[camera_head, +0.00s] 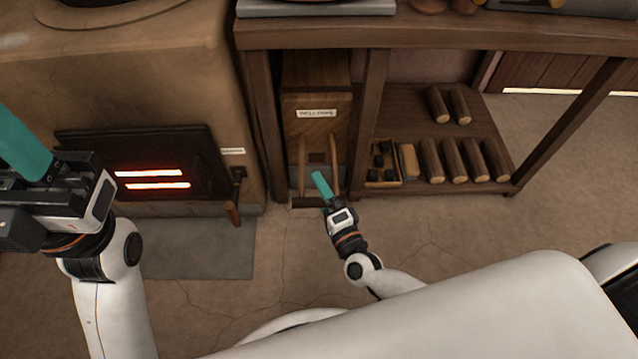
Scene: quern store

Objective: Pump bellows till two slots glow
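The bellows (316,108), a wooden box with a label, stands under the bench, with two upright wooden handles (302,165) at its front. The dark stove door (88,150) has two slots (150,173), both glowing red to white. My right gripper (318,178) has its teal fingers low in front of the bellows, between the handles and close to the right one. I cannot tell whether it touches that handle or is shut. My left gripper (22,140) is at the left edge, in front of the stove. Its teal fingers overlap, so its opening is unclear.
A wooden shelf (405,85) right of the bellows holds several logs (455,160) and a small box of dark lumps (382,165). A wood-handled tool (235,200) hangs beside the stove door. A grey slab (200,255) lies on the floor before it. The floor at right is clear.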

